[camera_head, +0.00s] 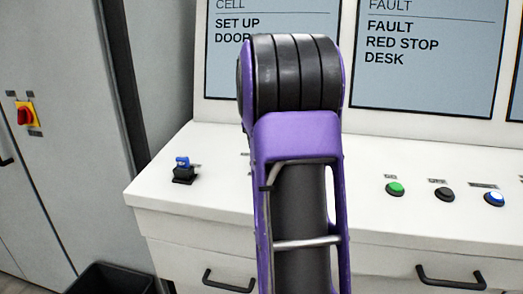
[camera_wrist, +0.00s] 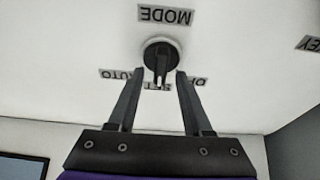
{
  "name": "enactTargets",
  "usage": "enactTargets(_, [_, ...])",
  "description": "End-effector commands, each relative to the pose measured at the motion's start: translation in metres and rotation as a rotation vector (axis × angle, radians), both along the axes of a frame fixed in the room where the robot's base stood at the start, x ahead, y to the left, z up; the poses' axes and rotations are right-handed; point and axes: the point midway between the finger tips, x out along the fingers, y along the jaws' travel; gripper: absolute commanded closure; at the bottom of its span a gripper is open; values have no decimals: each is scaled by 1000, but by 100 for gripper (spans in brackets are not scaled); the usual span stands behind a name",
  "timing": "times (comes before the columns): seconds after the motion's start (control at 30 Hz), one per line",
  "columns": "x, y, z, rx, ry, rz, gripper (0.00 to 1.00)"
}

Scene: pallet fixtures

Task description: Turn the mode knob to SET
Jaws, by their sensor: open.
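The mode knob (camera_wrist: 161,53) is a round dark knob with a protruding bar, in the upper middle of the wrist view. The MODE label (camera_wrist: 165,15) appears upside down above it. Below it are the AUTO label (camera_wrist: 118,75), a partly covered SET label (camera_wrist: 157,86) in the middle, and a partly hidden label (camera_wrist: 197,81) at right. The bar extends down the picture toward SET; its exact pointing is unclear. My gripper (camera_wrist: 160,72) is open, its fingertips either side of the bar with visible gaps. In the head view my arm hides the knob.
In the head view, the white desk (camera_head: 170,210) carries a black-and-blue key switch (camera_head: 183,170) at left. Green (camera_head: 395,188), black (camera_head: 444,194) and blue (camera_head: 494,198) buttons are at right. Screens (camera_head: 425,60) stand behind. A dark bin (camera_head: 108,280) sits at lower left.

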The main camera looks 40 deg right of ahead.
Motion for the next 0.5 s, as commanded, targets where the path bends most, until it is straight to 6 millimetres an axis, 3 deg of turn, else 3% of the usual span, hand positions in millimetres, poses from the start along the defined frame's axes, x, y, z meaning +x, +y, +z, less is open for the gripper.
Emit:
enactTargets(0.23, [-3,4,14,-1,-2,0,50])
enactTargets(0.5, [-18,21,71,-3,-5,1,50])
